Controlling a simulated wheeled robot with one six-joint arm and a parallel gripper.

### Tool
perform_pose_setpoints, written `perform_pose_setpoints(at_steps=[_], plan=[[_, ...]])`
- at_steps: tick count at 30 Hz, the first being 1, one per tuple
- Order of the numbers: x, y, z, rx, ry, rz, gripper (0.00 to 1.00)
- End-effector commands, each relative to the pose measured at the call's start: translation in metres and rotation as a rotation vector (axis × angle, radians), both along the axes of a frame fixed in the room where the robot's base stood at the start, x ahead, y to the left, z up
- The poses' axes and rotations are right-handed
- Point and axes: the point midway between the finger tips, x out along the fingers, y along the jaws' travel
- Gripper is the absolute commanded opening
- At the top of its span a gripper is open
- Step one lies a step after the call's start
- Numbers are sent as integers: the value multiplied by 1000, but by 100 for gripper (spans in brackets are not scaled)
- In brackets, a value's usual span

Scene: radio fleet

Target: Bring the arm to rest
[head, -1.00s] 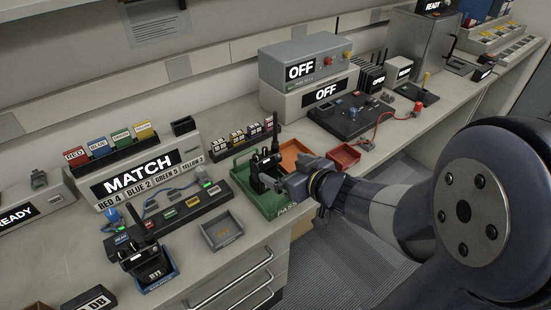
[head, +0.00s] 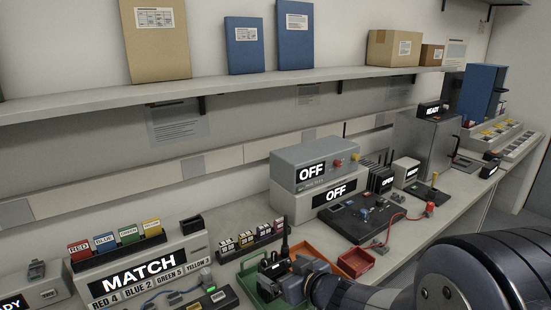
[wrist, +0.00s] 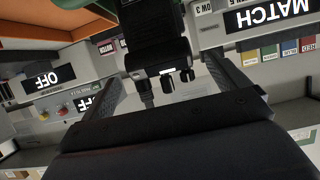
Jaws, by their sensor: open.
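My gripper (head: 276,268) is low in the head view, at the green tray (head: 244,283) near the front of the bench. A black radio (head: 285,240) with a tall antenna stands at the tray, right by my fingers. In the wrist view the radio (wrist: 155,40) shows between the two spread fingers of my gripper (wrist: 165,80), with room between it and the fingers. The fingers are open. My arm reaches in from the lower right of the head view. The radio's lower part is hidden behind my gripper in the head view.
An orange tray (head: 316,256) and a red tray (head: 355,263) lie beside the green tray. The MATCH display (head: 140,268) stands to the left, the grey OFF units (head: 314,180) behind. A shelf (head: 230,84) with binders and boxes runs above the bench.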

Motion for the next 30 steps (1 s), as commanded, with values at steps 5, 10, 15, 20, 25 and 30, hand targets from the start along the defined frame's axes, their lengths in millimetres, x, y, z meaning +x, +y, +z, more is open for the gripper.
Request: perform_pose_setpoints(at_steps=[5, 10, 15, 20, 25, 30], plan=[[27, 20, -17, 0, 2, 3, 94], [43, 30, -23, 0, 0, -1, 94], [43, 29, 2, -1, -1, -1, 94], [43, 29, 7, -1, -1, -1, 94], [42, 29, 7, 0, 0, 0, 94], [42, 29, 6, -1, 1, 0, 94]])
